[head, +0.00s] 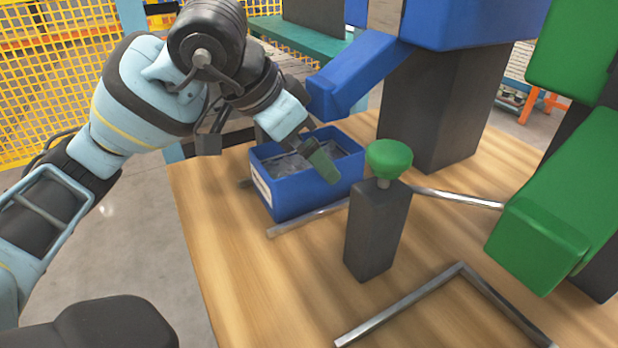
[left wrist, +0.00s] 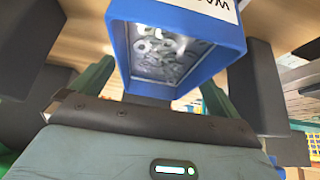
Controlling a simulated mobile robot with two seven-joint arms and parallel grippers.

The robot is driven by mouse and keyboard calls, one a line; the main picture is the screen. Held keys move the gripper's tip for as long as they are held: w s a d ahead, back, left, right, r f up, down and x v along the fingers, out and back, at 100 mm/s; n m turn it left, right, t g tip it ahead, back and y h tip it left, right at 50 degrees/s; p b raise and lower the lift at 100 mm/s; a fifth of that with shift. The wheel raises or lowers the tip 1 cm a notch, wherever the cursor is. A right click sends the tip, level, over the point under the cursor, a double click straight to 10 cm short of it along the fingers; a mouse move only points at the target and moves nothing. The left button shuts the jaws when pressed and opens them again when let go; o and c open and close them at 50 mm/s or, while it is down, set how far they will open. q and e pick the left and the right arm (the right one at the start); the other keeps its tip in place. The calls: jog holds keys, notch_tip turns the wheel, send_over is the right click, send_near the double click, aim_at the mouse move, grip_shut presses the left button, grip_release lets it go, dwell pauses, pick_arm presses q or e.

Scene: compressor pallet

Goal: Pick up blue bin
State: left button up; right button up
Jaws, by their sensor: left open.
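The blue bin (head: 318,192) sits on the wooden table near its left edge, with a white label on its left side and small grey parts inside. My left gripper (head: 286,170) is over the bin, with one green finger showing at its right part and the other mostly hidden. In the left wrist view, the bin (left wrist: 119,42) lies ahead of the gripper (left wrist: 152,84), whose two green fingers are spread apart towards either side of it. I cannot tell whether the fingers touch the bin. My right gripper is not in view.
A dark post with a green knob (head: 388,158) stands just right of the bin. Metal strips (head: 400,305) lie on the table (head: 245,285). Large blue blocks (head: 360,70) on a dark block stand behind, and green blocks (head: 545,235) at right. A yellow mesh fence (head: 45,110) is at left.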

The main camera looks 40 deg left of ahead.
pick_arm(q)
jog(key=shift+w+d+f, duration=0.1)
jog(key=shift+w+f, duration=0.2)
jog(key=shift+f, duration=0.2)
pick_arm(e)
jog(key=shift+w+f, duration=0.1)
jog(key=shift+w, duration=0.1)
